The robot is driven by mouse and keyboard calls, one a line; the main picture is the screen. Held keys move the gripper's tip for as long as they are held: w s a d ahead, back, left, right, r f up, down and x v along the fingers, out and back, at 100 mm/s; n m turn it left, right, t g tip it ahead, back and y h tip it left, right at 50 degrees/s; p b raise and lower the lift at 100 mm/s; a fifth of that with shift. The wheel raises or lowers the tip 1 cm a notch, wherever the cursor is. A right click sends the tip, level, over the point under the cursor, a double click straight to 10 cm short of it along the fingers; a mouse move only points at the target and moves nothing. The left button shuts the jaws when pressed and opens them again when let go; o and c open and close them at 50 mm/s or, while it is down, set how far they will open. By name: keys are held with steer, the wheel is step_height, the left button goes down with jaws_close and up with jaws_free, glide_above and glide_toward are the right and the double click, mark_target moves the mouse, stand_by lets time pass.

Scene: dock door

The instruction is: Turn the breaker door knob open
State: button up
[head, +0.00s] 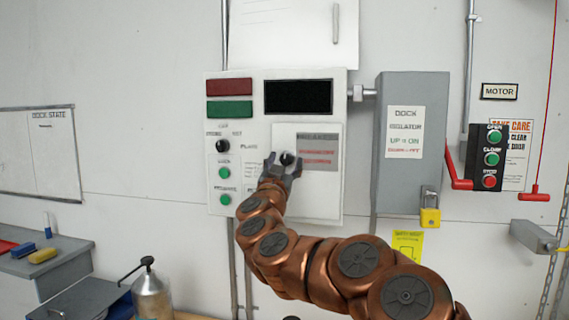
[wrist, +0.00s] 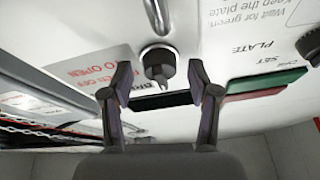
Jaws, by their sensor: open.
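The breaker door (head: 322,139) is a small grey and white plate on the white control box, and it looks shut. Its black knob (head: 287,158) sits near the plate's left side. My gripper (head: 284,164) is open at the knob, its fingers reaching up toward it from below. In the wrist view the knob (wrist: 158,60) shows between and slightly beyond the two fingertips of my gripper (wrist: 160,76). Gaps show on both sides of the knob, so the fingers look apart from it. My wrist hides the plate's lower left part.
The control box (head: 250,85) also bears a black selector (head: 222,146) and green buttons (head: 224,173) left of the gripper. A grey isolator box (head: 411,160) with a yellow padlock (head: 430,217) juts out at right. A metal bottle (head: 152,297) stands lower left.

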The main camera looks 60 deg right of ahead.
steer(key=c, duration=1.1)
steer(key=shift+c, duration=0.2)
steer(key=shift+m, duration=0.4)
steer(key=m+g, duration=0.1)
steer(key=m, duration=0.1)
steer(key=m+g+b, duration=0.1)
steer(key=m+g, duration=0.1)
steer(key=m, duration=0.1)
steer(key=shift+w+a, duration=0.1)
steer(key=shift+w, duration=0.1)
steer(key=m+g, duration=0.1)
steer(key=m, duration=0.2)
steer(key=m+g, duration=0.1)
steer(key=m, duration=0.2)
steer(key=shift+r+g, duration=0.1)
steer(key=shift+g, duration=0.3)
steer(key=m, duration=0.2)
steer(key=m+g+y, duration=0.1)
steer(key=m, duration=0.2)
steer(key=shift+w+r+m+y, duration=0.1)
steer(key=shift+m+y, duration=0.2)
steer(key=shift+r+m+g+y, duration=0.1)
steer(key=shift+m+g+y, duration=0.25)
steer(key=shift+m, duration=0.8)
steer(key=shift+m+g+y, duration=0.15)
steer(key=shift+m+y, duration=0.4)
steer(key=shift+m, duration=0.6)
